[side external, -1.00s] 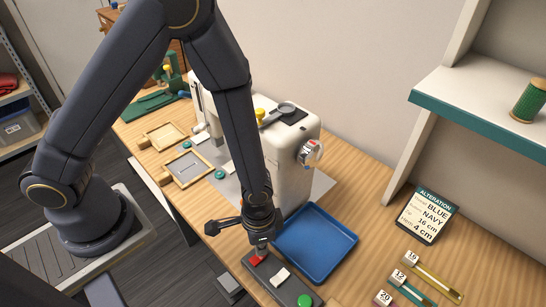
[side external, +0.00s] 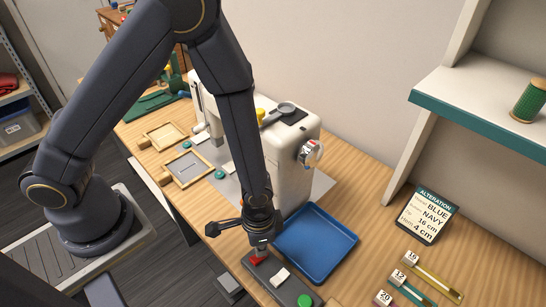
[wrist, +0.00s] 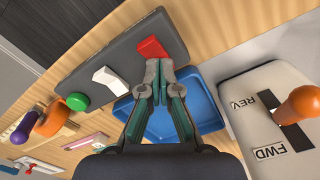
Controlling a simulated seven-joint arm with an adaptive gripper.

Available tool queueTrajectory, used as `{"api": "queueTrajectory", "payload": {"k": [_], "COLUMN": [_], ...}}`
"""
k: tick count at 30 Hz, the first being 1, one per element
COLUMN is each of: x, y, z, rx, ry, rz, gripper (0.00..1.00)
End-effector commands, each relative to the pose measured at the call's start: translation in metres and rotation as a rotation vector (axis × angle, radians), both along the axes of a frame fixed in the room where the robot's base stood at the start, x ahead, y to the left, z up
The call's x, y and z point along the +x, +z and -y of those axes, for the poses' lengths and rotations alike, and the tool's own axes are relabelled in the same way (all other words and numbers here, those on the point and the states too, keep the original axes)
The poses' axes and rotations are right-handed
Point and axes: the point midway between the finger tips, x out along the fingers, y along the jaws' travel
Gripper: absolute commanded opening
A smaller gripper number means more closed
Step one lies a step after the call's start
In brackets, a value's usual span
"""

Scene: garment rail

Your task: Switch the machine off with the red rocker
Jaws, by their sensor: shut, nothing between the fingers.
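The red rocker (side external: 257,260) sits at one end of a dark grey control panel (side external: 269,280) at the table's front edge. It also shows in the wrist view (wrist: 151,48), tilted in its place on the panel. A white rocker (side external: 281,275) and a green button (side external: 304,300) share the panel. My gripper (side external: 259,249) is shut and empty, pointing down over the red rocker. In the wrist view my fingertips (wrist: 160,66) are just beside the red rocker's edge. I cannot tell whether they touch it. The white sewing machine (side external: 290,180) stands behind.
A blue tray (side external: 345,238) lies close beside the panel. In the wrist view a lever with an orange knob (wrist: 302,102) stands on a plate marked REV and FWD.

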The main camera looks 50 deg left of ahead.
Motion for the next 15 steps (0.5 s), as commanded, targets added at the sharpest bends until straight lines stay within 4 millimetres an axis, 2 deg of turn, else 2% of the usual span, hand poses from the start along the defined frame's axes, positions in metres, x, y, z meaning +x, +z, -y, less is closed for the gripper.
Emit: {"api": "queueTrajectory", "payload": {"k": [15], "x": [0.001], "y": [0.047], "z": [0.0], "rx": [-0.002], "ry": [0.0], "rz": [0.003], "gripper": [0.0]}}
